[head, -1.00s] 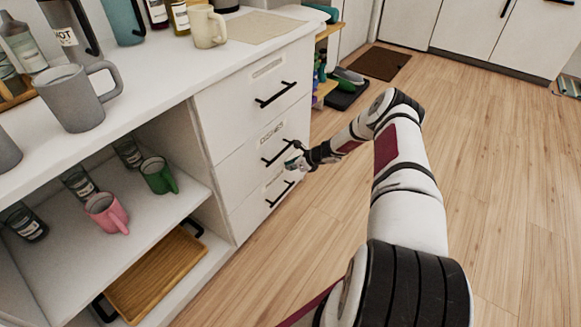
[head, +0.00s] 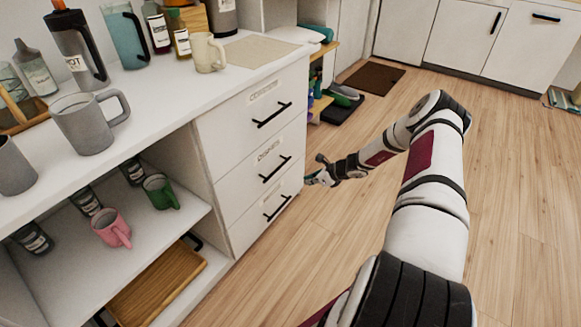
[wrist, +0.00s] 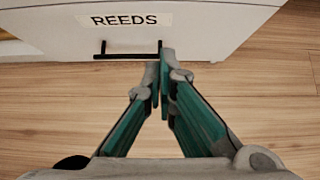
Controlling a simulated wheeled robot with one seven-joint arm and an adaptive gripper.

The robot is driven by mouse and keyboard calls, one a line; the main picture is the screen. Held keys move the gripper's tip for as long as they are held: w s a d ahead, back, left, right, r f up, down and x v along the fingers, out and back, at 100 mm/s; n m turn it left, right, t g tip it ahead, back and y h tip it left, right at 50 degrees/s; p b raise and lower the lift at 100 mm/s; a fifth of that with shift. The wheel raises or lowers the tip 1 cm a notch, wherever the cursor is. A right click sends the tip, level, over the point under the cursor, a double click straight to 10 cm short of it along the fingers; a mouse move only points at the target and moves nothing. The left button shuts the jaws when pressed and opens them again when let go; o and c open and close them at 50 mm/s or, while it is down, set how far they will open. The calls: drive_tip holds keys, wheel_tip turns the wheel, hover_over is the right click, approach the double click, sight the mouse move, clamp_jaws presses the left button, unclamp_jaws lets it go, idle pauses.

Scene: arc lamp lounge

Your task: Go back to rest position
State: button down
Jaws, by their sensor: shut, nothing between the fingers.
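My gripper (head: 318,174) is shut and empty. In the head view it is off to the right of the white drawer unit, apart from it, above the wood floor. In the wrist view my gripper (wrist: 160,62) points at a drawer front (wrist: 215,28) labelled "REEDS", with its fingertips in front of the right end of the black bar handle (wrist: 128,56). The three drawers (head: 250,165) all look closed in the head view.
The white counter (head: 150,90) holds a grey mug (head: 85,125), a cream mug (head: 205,55) and several bottles. The shelf below holds a pink mug (head: 110,228) and a green mug (head: 158,190). A wooden tray (head: 160,285) lies lower. The floor (head: 510,150) at right is clear.

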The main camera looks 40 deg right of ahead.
drive_tip(key=w+a+r+n+y, duration=0.25)
drive_tip(key=a+r+n, duration=0.35)
drive_tip(key=r, duration=0.6)
drive_tip(key=s+a+r+n+g, duration=0.35)
drive_tip(key=a+r+n, duration=0.35)
drive_tip(key=a+r, duration=0.4)
drive_tip(key=s+a+r+n+g, duration=0.2)
drive_tip(key=s+a+r+n, duration=0.3)
drive_tip(key=a+r, duration=0.65)
drive_tip(key=s+a+r+n+g+h, duration=0.1)
drive_tip(key=s+a+r+n, duration=0.25)
drive_tip(key=s+r, duration=0.35)
drive_tip(key=s+a+r+n+g+h, duration=0.1)
drive_tip(key=s+a+r+n+h, duration=0.1)
drive_tip(key=s+r+n, duration=0.6)
drive_tip(key=s+d+f+n+h, duration=0.1)
drive_tip(key=s+f+n+h, duration=0.15)
drive_tip(key=s, duration=2.05)
wheel_tip(320, 180, up, 31)
drive_tip(key=d+t+p, duration=0.1)
drive_tip(key=t+p, duration=0.2)
drive_tip(key=p, duration=2.5)
drive_tip(key=shift+w, duration=0.25)
